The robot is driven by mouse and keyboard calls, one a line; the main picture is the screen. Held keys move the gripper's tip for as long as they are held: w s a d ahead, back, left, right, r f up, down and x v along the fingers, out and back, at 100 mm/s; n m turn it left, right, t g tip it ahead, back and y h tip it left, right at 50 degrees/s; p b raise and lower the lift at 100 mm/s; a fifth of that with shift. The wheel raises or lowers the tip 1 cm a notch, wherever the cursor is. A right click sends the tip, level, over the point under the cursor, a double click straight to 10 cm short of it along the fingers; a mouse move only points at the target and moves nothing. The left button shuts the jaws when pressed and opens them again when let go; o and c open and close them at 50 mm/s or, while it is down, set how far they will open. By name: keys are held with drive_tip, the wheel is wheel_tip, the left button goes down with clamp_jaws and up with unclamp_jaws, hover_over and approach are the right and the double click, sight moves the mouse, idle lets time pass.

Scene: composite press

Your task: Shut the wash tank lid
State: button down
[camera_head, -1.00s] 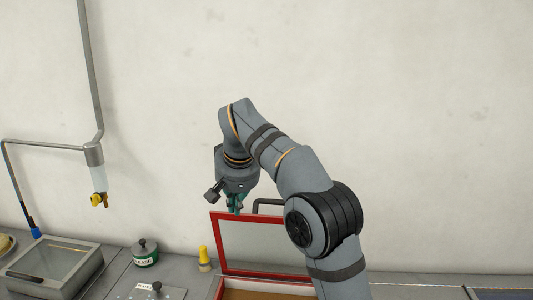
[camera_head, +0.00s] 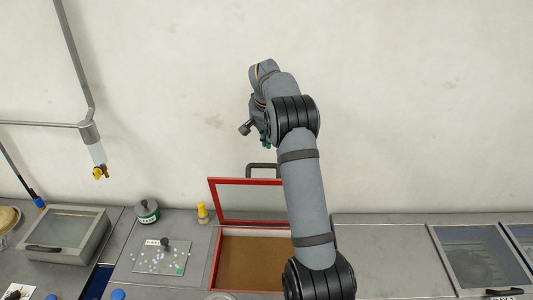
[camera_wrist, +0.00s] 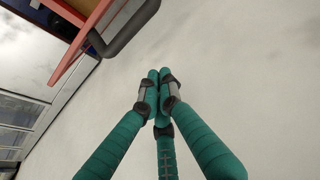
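The red-framed lid (camera_head: 232,182) with a clear pane stands open at the back of a red-edged tank (camera_head: 217,262) with a brown inside; I take this as the wash tank. A dark bar handle (camera_head: 262,166) sticks out behind the lid's top edge. In the wrist view, the lid's red edge (camera_wrist: 82,40) and the handle (camera_wrist: 125,32) are at the upper left. My gripper (camera_head: 265,138) is above the lid's top edge in the head view, apart from it. In the wrist view, my gripper's green fingers (camera_wrist: 160,80) are together with nothing between them. My arm hides the tank's right side.
A grey box with a clear, closed lid (camera_head: 65,230) stands at the left. A green-banded pot (camera_head: 147,211), a yellow-topped bottle (camera_head: 202,212) and a plate with pale bits (camera_head: 165,255) lie between. The grey counter right of my arm (camera_head: 385,235) is clear. The wall is behind.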

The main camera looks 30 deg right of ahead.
drive_tip(key=f, duration=0.1)
drive_tip(key=s+f+p, duration=0.1)
drive_tip(key=s+a+f, duration=0.1)
drive_tip(key=f, duration=0.1)
drive_tip(key=shift+s+a, duration=0.1)
drive_tip(key=shift+r, duration=0.1)
idle(0.5)
